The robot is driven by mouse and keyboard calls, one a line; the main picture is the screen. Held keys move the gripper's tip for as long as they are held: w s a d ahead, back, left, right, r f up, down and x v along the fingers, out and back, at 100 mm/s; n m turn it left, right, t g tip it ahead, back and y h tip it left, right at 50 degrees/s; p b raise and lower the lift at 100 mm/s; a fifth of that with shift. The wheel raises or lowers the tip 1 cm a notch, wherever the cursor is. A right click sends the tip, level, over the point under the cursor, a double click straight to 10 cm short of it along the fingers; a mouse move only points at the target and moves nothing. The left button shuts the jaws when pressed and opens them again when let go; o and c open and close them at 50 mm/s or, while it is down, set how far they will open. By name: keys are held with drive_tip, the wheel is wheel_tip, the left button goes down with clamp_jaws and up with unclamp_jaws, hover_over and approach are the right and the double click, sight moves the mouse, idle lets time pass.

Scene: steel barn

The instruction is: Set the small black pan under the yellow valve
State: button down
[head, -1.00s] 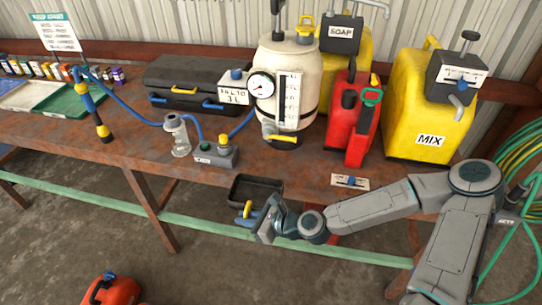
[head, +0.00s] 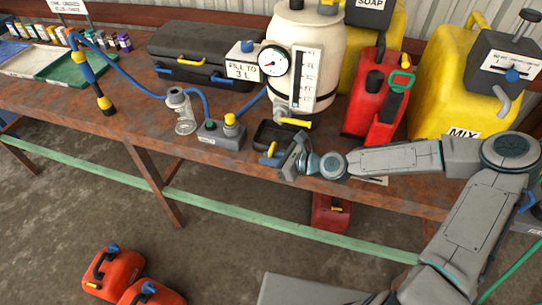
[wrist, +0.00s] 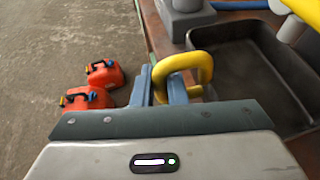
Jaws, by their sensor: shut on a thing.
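The small black pan (head: 270,135) is at the front of the bench, in front of the white tank. The yellow valve (head: 296,122) is at the tank's base, just above and beside the pan's back right part in the head view. In the wrist view the pan (wrist: 250,75) fills the right side, and the yellow valve (wrist: 305,12) passes over its far right corner. My gripper (wrist: 162,88) is shut on the pan's yellow loop handle (wrist: 190,66). I cannot tell whether the pan's bottom touches the bench.
The white tank (head: 315,45) stands behind. A grey box with a yellow knob (head: 222,132) and a glass jar (head: 183,115) are left of the pan. A red jug (head: 378,100) is right. Red cans (head: 112,270) sit on the floor. The bench's front edge is close to my gripper.

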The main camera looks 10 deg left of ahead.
drive_tip(key=shift+w+f+b, duration=0.55)
drive_tip(key=shift+f, duration=0.3)
drive_tip(key=shift+s+a+f, duration=0.1)
drive_tip(key=shift+a+f, duration=0.05)
drive_tip(key=shift+a, duration=0.05)
drive_tip(key=shift+s+d+r, duration=0.1)
drive_tip(key=shift+s+r, duration=0.25)
drive_tip(key=shift+s, duration=0.25)
drive_tip(key=shift+w+d+f, duration=0.1)
drive_tip(key=shift+w+f, duration=0.15)
drive_tip(key=shift+w, duration=0.1)
drive_tip(key=shift+s, duration=0.1)
drive_tip(key=c, duration=1.5)
unclamp_jaws()
drive_tip(key=shift+f, duration=0.1)
drive_tip(key=shift+o, duration=0.2)
